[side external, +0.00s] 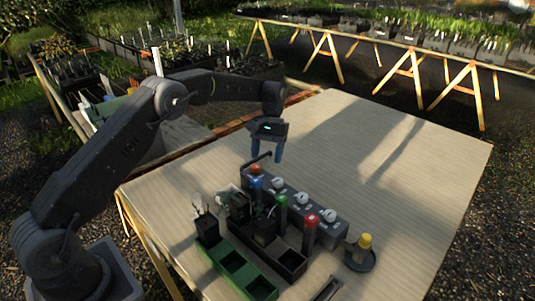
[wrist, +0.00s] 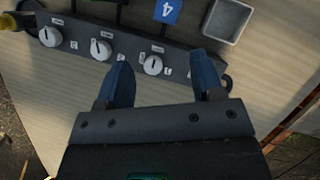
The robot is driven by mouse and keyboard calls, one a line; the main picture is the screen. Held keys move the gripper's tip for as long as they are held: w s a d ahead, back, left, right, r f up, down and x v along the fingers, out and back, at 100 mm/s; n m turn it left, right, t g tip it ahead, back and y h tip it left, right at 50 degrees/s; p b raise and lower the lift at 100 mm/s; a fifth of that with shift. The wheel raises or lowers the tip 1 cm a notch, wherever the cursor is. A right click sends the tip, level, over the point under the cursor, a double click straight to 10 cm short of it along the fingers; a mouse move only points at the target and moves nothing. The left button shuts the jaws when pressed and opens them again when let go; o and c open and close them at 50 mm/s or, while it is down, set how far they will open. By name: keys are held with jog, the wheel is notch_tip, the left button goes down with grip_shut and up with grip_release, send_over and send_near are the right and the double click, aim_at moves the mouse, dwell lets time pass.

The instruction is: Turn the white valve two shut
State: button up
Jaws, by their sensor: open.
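A dark grey valve block (side external: 318,220) stands on the table with a row of white round knobs on top. Three knobs show in the wrist view: a near one (wrist: 153,65), a middle one (wrist: 101,49) and a far one (wrist: 50,36). The middle knob also shows in the side view (side external: 303,199). Small labels sit beside the knobs, but their numbers are too small to read surely, so I cannot tell which is two. My gripper (side external: 266,153) is open and empty, fingers pointing down above the block's left end. Its blue fingertips (wrist: 163,78) also show in the wrist view.
A green tray (side external: 233,264) and a black tray (side external: 289,261) stand in front of the block, with coloured-capped items around them. The table (side external: 400,165) behind the block is clear.

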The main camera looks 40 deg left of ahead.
aim_at(303, 195)
jog(key=w+d+r+m+t+y, duration=0.1)
jog(key=w+d+m+t, duration=0.1)
jog(key=d, duration=0.4)
jog(key=w+d+r+m+t+y, duration=0.1)
jog(key=w+d+r+m+t, duration=0.1)
jog(key=d, duration=0.3)
notch_tip(303, 195, down, 14)
jog(key=shift+d+r, duration=0.1)
jog(key=c, duration=0.9)
jog(key=shift+m, duration=1.7)
jog(key=o, duration=0.9)
